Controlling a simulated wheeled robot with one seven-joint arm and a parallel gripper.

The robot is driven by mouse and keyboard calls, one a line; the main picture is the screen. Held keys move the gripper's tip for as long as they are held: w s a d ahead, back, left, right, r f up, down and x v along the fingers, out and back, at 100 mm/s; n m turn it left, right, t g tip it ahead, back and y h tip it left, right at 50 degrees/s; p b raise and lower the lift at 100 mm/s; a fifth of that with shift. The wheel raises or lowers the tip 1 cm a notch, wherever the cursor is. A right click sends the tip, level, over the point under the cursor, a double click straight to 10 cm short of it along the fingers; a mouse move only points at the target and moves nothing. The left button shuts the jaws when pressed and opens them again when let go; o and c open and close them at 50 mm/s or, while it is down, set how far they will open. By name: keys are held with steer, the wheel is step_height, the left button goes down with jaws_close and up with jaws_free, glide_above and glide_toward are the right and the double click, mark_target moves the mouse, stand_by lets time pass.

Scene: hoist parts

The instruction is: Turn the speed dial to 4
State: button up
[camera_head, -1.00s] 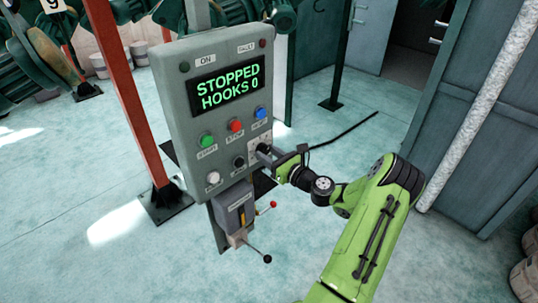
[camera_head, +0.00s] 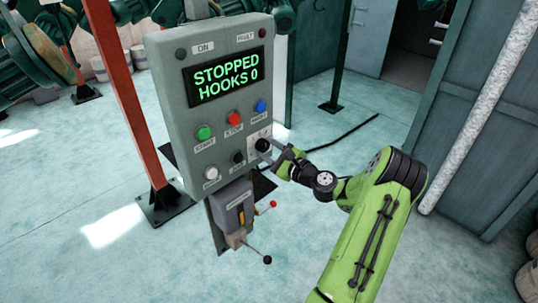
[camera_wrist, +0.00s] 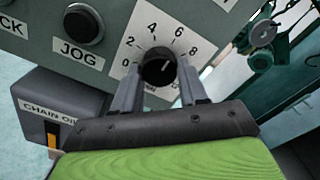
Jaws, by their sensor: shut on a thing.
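The speed dial (camera_wrist: 158,67) is a round black knob with a white mark, on a white plate with numbers from 0 upward in the wrist view. The white mark is small, and I cannot tell surely which number it points to. My gripper (camera_wrist: 160,78) has one finger on each side of the knob and is shut on it. In the head view the dial (camera_head: 263,145) is at the lower right of the grey control panel (camera_head: 180,120), with my gripper (camera_head: 269,155) at it, partly covering its plate.
The panel display (camera_head: 226,76) reads STOPPED, HOOKS 0. Green (camera_head: 204,132), red (camera_head: 234,118) and blue (camera_head: 261,106) buttons sit above the dial. The black JOG button (camera_wrist: 84,24) is left of it. A chain oil box (camera_head: 234,205) with levers hangs below.

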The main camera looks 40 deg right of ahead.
steer(key=n+b, duration=0.3)
steer(key=n, duration=0.1)
steer(key=shift+f, duration=0.15)
steer(key=shift+n+b, duration=1.4)
steer(key=shift+n, duration=0.4)
steer(key=o, duration=1)
steer(key=shift+r, duration=0.2)
steer(key=shift+o, duration=0.2)
steer(key=s, duration=1.5)
steer(key=shift+s+d+b, duration=0.25)
steer(key=shift+s+b, duration=0.05)
steer(key=shift+s, duration=0.1)
